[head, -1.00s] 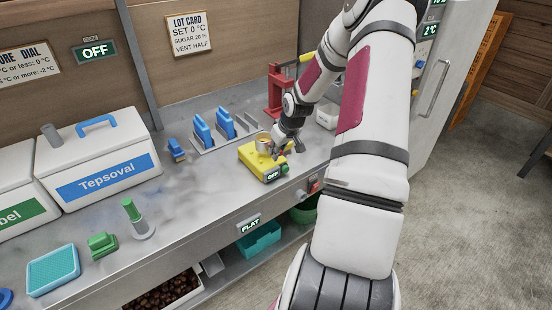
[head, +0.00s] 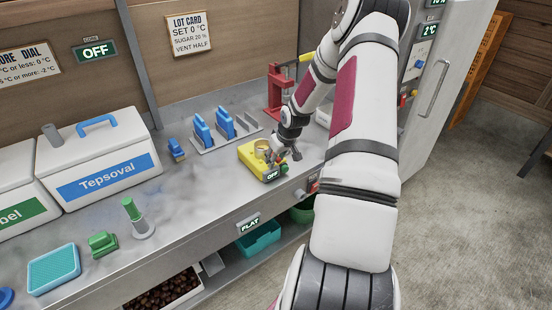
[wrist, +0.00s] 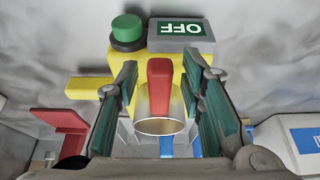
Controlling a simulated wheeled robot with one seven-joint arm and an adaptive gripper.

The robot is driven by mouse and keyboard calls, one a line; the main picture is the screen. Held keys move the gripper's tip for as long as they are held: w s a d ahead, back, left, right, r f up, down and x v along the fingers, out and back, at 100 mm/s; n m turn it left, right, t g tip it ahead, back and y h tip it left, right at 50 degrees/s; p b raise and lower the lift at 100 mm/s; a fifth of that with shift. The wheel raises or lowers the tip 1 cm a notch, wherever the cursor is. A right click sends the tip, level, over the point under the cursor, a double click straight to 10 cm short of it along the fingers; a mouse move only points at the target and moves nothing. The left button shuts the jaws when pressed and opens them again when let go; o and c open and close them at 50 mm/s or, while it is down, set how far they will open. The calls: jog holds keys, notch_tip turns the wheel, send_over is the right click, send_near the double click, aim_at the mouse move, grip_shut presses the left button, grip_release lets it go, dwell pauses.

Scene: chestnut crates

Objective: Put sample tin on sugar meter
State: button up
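The sugar meter (head: 248,158) is a yellow box on the steel counter with a display reading OFF and a green button; in the wrist view its display (wrist: 180,30) appears upside down. The sample tin (head: 262,145) is a small brass-coloured open cup, upright over the meter's top. In the wrist view the tin (wrist: 141,104) shows its rim and a red tab (wrist: 160,72). My gripper (head: 272,157) is at the tin's right front side. Its fingers (wrist: 161,62) stand apart on both sides of the tab, with gaps visible. The tin's underside contact is hidden.
Blue blocks in a rack (head: 208,146) and a red stand (head: 276,92) are behind the meter. A white Tepsoval box (head: 135,138) stands left. A green-capped post (head: 140,228) and a green block (head: 102,244) are nearer the front. Counter between them is free.

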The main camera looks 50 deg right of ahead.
jog(key=v, duration=1.2)
jog(key=s+a+r+n+h, duration=0.2)
jog(key=s+a+r, duration=0.1)
jog(key=a+r, duration=1.8)
jog(key=s+a+r+t+y, duration=0.1)
jog(key=s+a+r+y, duration=0.2)
jog(key=s+a, duration=1.1)
jog(key=a+r+p, duration=0.1)
jog(key=a+r, duration=0.1)
jog(key=a, duration=0.1)
jog(key=shift+a+n, duration=0.25)
jog(key=shift+n, duration=0.05)
jog(key=shift+w+f+b, duration=1.1)
jog(key=shift+w+b, duration=0.05)
jog(key=shift+w, duration=0.05)
